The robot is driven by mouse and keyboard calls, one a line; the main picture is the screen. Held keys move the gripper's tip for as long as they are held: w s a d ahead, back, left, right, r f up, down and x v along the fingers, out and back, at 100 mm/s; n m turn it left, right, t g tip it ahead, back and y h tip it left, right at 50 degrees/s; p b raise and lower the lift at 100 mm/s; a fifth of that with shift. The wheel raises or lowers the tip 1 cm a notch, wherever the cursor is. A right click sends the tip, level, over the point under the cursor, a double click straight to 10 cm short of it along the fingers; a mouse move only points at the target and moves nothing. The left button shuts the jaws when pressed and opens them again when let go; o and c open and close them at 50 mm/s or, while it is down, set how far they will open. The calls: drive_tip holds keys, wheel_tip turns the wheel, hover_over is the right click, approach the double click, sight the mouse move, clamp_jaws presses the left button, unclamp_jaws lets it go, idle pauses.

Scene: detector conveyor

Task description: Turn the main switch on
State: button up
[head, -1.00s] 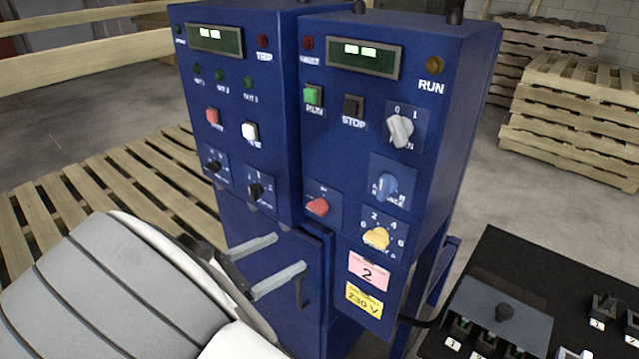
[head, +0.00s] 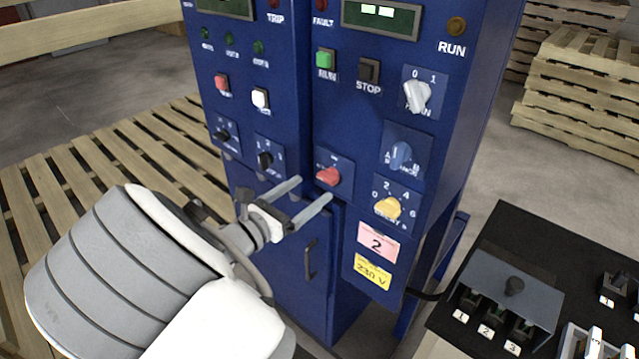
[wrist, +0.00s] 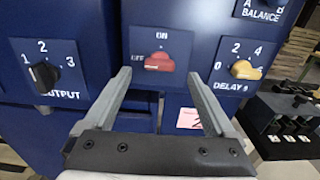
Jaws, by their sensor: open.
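A white rotary switch (head: 417,96) with 0 and 1 above it and a label ending in "AIN" sits high on the right blue cabinet. Its exact setting is hard to read. A red rotary knob (head: 328,176) sits lower left of it; in the wrist view the red knob (wrist: 160,62) lies level, towards OFF on its left, with ON above. My gripper (head: 315,190) is open and empty, its fingers pointing at the cabinet just below the red knob. In the wrist view the fingertips (wrist: 160,75) flank the red knob, apart from it.
A blue knob (head: 401,154) and a yellow DELAY knob (head: 387,207) lie right of the red knob. A black OUTPUT knob (wrist: 43,75) is on its left. A door handle (head: 310,258) juts out below. A black table (head: 490,245) with devices stands at right.

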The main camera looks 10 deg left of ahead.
sight(324, 180)
drive_tip(key=shift+x, duration=2.25)
drive_tip(key=shift+c, duration=0.2)
drive_tip(key=c, duration=1.3)
drive_tip(key=shift+c, duration=0.2)
